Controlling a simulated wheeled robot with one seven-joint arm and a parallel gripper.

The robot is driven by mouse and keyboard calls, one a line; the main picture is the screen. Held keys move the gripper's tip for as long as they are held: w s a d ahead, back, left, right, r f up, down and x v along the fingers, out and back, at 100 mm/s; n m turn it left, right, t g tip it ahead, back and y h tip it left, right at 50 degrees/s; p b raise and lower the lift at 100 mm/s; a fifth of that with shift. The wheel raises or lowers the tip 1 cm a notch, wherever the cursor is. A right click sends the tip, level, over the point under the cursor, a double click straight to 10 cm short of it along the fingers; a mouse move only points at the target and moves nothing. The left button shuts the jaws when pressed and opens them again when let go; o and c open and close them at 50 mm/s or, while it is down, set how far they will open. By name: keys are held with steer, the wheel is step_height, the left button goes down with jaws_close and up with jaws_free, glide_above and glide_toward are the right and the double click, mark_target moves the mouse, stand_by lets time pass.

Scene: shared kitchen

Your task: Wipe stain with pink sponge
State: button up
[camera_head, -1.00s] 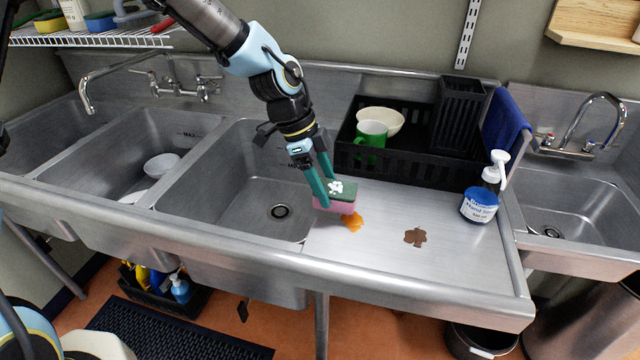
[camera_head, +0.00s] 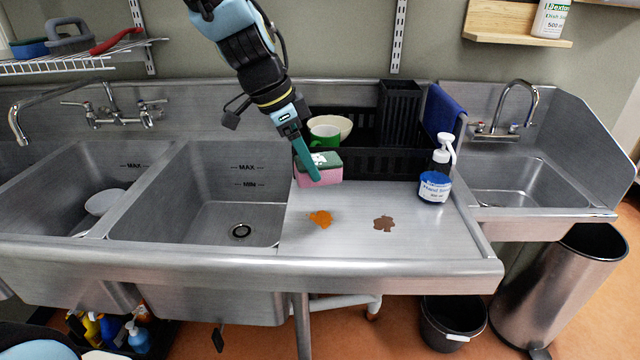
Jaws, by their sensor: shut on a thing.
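My gripper (camera_head: 306,160) is shut on a pink sponge (camera_head: 322,177) with a dark green top and some white foam on it. It holds the sponge over the back left of the steel drainboard (camera_head: 430,240); I cannot tell whether the sponge touches the surface. An orange stain (camera_head: 320,218) lies on the drainboard in front of the sponge, apart from it in the picture. A brown stain (camera_head: 383,223) lies to the right of the orange one. One finger hides part of the sponge.
A black dish rack (camera_head: 375,162) with a green mug (camera_head: 324,136) and a white bowl (camera_head: 335,124) stands behind the sponge. A soap pump bottle (camera_head: 435,180) stands at the right. The sink basin (camera_head: 215,185) drops away to the left. The drainboard's front is clear.

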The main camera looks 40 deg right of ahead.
mark_target(311, 184)
steer(key=shift+s+d+r, duration=0.15)
steer(key=shift+s+r, duration=0.05)
steer(key=shift+s, duration=0.05)
steer(key=shift+f+b, duration=2)
steer(key=shift+f, duration=0.95)
